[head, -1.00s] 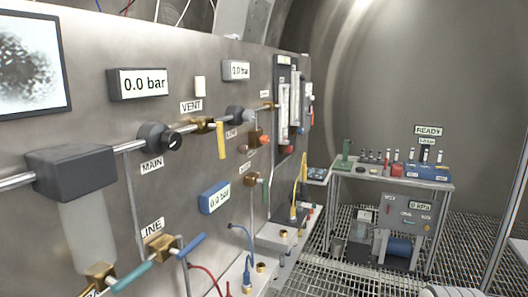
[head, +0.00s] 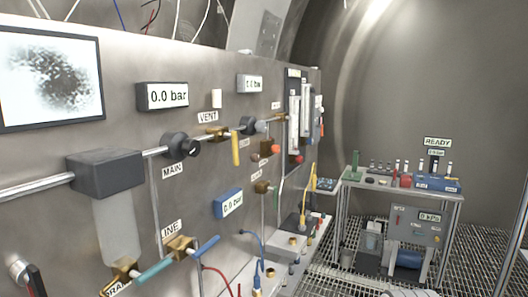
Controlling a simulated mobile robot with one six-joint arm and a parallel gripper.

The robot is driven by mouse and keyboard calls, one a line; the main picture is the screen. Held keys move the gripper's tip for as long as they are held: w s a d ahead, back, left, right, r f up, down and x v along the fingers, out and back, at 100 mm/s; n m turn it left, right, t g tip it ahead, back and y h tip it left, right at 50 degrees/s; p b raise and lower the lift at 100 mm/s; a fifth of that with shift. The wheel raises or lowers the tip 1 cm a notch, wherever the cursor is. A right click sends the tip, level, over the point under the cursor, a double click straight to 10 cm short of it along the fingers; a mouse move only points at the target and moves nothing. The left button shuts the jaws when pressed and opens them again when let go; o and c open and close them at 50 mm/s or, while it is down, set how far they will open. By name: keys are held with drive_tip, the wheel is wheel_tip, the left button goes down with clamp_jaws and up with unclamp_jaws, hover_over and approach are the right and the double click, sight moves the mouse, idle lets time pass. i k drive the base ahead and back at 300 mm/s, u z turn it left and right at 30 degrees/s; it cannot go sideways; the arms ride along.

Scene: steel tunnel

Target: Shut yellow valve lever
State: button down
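The yellow valve lever (head: 235,149) hangs straight down from a brass valve body (head: 216,133) on the upper pipe, just below the VENT label (head: 208,117). It stands roughly at right angles to the pipe. Nothing touches it or covers it. My gripper is not in the head view, so its place relative to the lever and its opening do not show.
A black MAIN knob (head: 181,146) sits left of the lever, with a grey block (head: 105,173) beyond it. Teal (head: 155,271) and blue (head: 206,248) levers stick out lower down. A bench (head: 408,188) stands at back right on grating. Hoses hang below.

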sight(233, 135)
drive_tip(key=z, duration=0.05)
drive_tip(key=i, duration=1)
drive_tip(key=u, duration=0.05)
